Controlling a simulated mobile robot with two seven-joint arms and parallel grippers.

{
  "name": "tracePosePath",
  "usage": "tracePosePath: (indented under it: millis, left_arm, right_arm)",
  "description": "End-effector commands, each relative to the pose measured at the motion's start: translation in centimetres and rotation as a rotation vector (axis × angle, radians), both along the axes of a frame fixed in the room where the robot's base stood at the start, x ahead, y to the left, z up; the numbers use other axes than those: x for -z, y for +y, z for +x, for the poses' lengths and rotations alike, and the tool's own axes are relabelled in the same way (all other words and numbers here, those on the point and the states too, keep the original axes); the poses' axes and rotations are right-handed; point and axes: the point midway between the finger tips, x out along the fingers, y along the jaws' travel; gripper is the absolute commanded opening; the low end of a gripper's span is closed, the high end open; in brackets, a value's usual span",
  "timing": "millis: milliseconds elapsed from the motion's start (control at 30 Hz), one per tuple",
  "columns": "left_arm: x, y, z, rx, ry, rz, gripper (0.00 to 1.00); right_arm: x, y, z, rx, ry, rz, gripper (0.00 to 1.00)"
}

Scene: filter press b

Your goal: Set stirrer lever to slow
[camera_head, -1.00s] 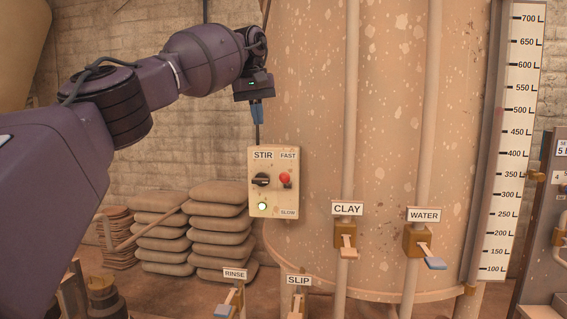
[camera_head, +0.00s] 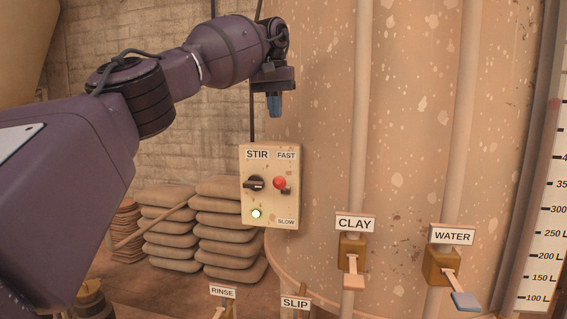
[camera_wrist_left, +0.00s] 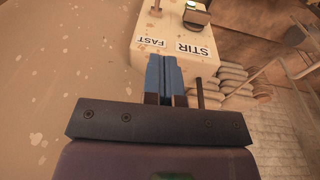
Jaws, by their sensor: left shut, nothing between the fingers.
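The stir control box (camera_head: 270,206) is cream-coloured, mounted at the tank. It carries a black rotary knob (camera_head: 254,183), a lit green-white lamp (camera_head: 256,213) and a lever with a red ball (camera_head: 280,183). The lever sits between the FAST label (camera_head: 286,155) above and the SLOW label (camera_head: 286,222) below, closer to FAST. My left gripper (camera_head: 274,112) points down above the box, apart from it, with its blue fingers shut and empty. In the left wrist view the fingers (camera_wrist_left: 165,72) lie before the box (camera_wrist_left: 190,48); the lever's red ball is not visible there. My right gripper is out of view.
A large speckled tank (camera_head: 410,120) fills the middle and right. CLAY (camera_head: 351,255) and WATER (camera_head: 441,265) valves stand out at lower right. RINSE (camera_head: 222,292) and SLIP (camera_head: 294,303) labels are low in front. Stacked sacks (camera_head: 228,230) stand left of the box.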

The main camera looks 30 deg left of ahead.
Motion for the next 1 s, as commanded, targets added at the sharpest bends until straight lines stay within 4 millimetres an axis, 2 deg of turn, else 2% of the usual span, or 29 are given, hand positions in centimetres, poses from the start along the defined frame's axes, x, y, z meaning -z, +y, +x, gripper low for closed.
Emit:
tracePosePath:
  millis: [100,233,600,1000]
  left_arm:
    - [1.5,0.1,0.1,-0.002,0.002,0.001,0.00]
    - [3.6,0.0,0.3,0.000,0.003,0.001,0.00]
    - [10.0,-0.2,1.0,0.000,0.003,0.000,0.00]
    - [12.8,-1.2,-0.4,0.000,0.001,0.000,0.00]
  right_arm:
    - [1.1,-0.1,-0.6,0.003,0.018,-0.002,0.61]
    - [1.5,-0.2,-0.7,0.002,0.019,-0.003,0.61]
    - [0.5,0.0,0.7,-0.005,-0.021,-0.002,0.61]
    - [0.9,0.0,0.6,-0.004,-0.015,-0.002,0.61]
